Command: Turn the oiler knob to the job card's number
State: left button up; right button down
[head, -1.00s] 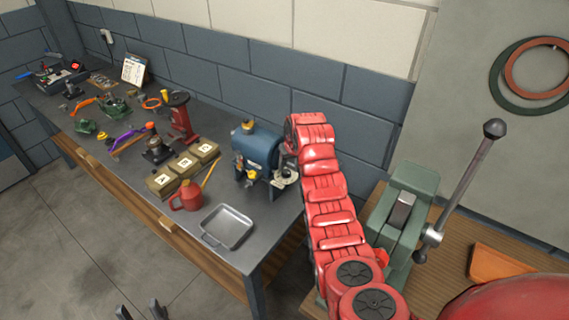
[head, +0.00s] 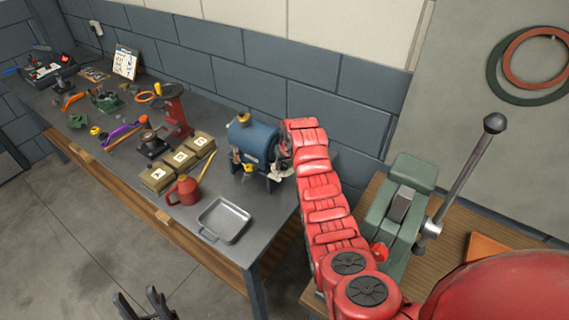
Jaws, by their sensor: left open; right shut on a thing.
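A blue cylindrical machine (head: 259,142) stands at the bench's near right end, with yellow fittings on its top and front. My red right arm reaches its right end, where my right gripper (head: 281,166) is shut on a small part, apparently the oiler knob. The knob itself and its marks are mostly hidden by the gripper and wrist. The job card (head: 125,62) stands upright at the back of the bench; its print is too small to read surely. My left gripper (head: 141,304) is open and empty at the bottom edge, over the floor, away from the bench.
A metal tray (head: 225,220), a red oil can (head: 184,191) and lettered boxes (head: 179,160) lie left of the machine. A red stand (head: 175,110) and loose tools are farther back. A green lever press (head: 405,200) stands right of my arm.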

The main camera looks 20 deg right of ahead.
jog(key=shift+a+f+m+b, duration=0.15)
jog(key=shift+m+b, duration=0.25)
jog(key=shift+b, duration=0.4)
jog(key=m+b, duration=0.2)
jog(key=b, duration=0.1)
jog(key=m+h+b, duration=0.1)
jog(key=b, duration=0.2)
jog(key=m+h+b, duration=0.1)
jog(key=m+b, duration=0.1)
jog(key=b, duration=0.1)
jog(key=shift+w+a+m, duration=0.15)
jog(key=shift+a+m, duration=0.1)
jog(key=shift+m, duration=0.05)
jog(key=shift+r+m+g+h+b, duration=0.2)
jog(key=shift+m+g+h+b, duration=0.2)
jog(key=shift+m+b, duration=0.55)
jog(key=c, duration=0.7)
grip_release()
jog(key=shift+c, duration=0.2)
jog(key=shift+w+f, duration=0.1)
